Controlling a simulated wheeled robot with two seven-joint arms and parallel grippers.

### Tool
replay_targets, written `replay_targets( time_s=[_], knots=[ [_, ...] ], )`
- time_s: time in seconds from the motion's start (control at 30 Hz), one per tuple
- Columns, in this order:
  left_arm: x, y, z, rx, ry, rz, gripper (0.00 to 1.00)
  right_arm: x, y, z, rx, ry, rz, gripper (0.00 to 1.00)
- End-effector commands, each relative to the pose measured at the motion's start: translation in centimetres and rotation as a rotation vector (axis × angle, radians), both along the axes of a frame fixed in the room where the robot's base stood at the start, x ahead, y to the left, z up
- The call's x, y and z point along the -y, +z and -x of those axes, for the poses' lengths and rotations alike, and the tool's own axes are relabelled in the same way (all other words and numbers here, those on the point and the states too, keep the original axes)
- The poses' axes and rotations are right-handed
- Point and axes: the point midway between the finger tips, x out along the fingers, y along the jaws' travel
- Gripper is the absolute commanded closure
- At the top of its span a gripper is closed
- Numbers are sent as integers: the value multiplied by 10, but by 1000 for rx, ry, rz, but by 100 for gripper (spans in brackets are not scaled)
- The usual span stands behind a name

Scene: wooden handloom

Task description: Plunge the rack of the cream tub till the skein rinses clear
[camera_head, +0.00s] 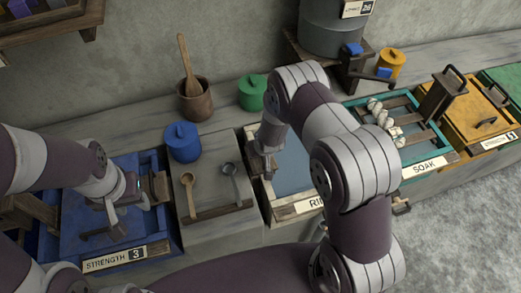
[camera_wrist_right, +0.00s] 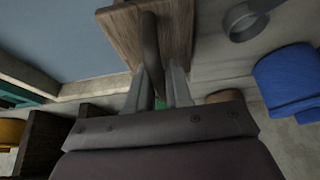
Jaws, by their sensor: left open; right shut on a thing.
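The cream tub (camera_head: 303,207) stands mid-counter with grey-blue liquid inside; its label is partly covered and starts "RI". My right arm hides part of it. My right gripper (camera_head: 266,158) is at the tub's left side; in the right wrist view my right gripper (camera_wrist_right: 158,90) is shut on a dark bar-like handle (camera_wrist_right: 149,40) against a wooden block (camera_wrist_right: 122,32), apparently the rack's. A pale twisted skein (camera_head: 384,117) lies on the teal SOAK tub (camera_head: 421,168). No skein shows in the cream tub's visible part. My left gripper (camera_head: 112,212) is open over the blue tub.
The blue STRENGTH 3 tub (camera_head: 128,259) is at left. Two ladles (camera_head: 190,190) lie on a stand beside a blue lidded jar (camera_head: 182,142). A green jar (camera_head: 252,92) and a wooden pot (camera_head: 194,100) stand behind. A yellow tub (camera_head: 473,112) is at right.

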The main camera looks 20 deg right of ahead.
Motion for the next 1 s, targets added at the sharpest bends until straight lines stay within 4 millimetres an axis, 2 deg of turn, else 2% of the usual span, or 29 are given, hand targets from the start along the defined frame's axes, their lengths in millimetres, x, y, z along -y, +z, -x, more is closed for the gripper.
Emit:
replay_targets(
  time_s=[0.03, 0.8, 0.9, 1.0],
  knots=[
    [0, 13, 0, 0, 0, 0, 57, -1, 16, -1, 4, 1, -1, 100],
    [0, 99, 0, 0, 0, 0, 57, -1, 123, -3, 9, 1, -1, 100],
    [0, 106, 0, 0, 0, 0, 57, -1, 132, -3, 9, 2, 0, 100],
    [0, 105, 0, 0, 0, 0, 57, 0, 131, -3, 9, 2, 0, 100]
  ],
)
